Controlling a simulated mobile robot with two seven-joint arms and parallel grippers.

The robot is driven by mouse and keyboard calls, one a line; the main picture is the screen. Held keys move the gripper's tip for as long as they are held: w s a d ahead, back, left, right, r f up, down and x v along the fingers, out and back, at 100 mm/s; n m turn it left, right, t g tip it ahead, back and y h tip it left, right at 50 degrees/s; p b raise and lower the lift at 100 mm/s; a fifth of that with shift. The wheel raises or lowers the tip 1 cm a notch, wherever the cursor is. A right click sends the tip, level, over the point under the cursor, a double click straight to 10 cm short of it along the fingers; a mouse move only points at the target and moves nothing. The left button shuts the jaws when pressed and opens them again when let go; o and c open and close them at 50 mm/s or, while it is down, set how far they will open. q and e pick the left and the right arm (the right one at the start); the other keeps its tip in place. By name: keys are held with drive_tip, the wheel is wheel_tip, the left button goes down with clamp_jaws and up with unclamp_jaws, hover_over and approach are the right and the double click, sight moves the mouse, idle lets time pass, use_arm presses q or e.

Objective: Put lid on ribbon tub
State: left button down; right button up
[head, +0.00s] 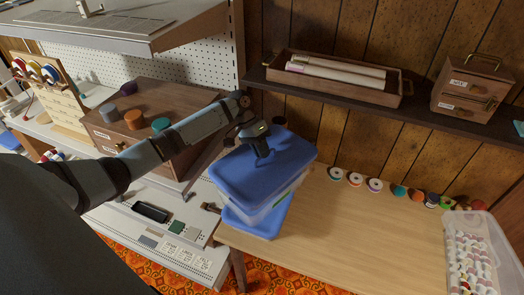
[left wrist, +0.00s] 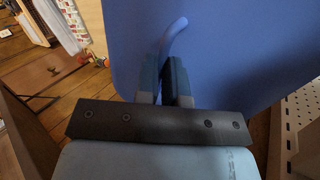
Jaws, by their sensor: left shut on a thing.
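A blue lid (head: 290,155) with a raised handle is in the middle of the head view, above the left end of the wooden table. My left gripper (head: 256,132) is shut on the lid's handle from above. In the left wrist view, the fingers (left wrist: 165,82) close on the curved handle (left wrist: 174,34), with the blue lid (left wrist: 235,50) filling the background. A translucent tub wall (head: 271,210) shows under the lid, with another blue surface (head: 257,222) below it. I cannot tell whether the lid touches the tub's rim. My right gripper is not in view.
A clear tub (head: 452,255) of spools stands at the table's right end. Several spools line the table's back edge. A shelf (head: 350,98) bears a wooden tray and small drawers above. A wooden drawer chest (head: 100,126) stands left. The table's middle (head: 345,235) is clear.

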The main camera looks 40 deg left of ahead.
use_arm(q)
drive_tip(key=shift+r+p, duration=0.15)
drive_tip(key=shift+p, duration=0.4)
drive_tip(key=shift+f+b, duration=0.7)
drive_tip(key=shift+f, duration=2.8)
drive_tip(key=c, duration=1.1)
unclamp_jaws()
drive_tip(key=shift+c, duration=0.2)
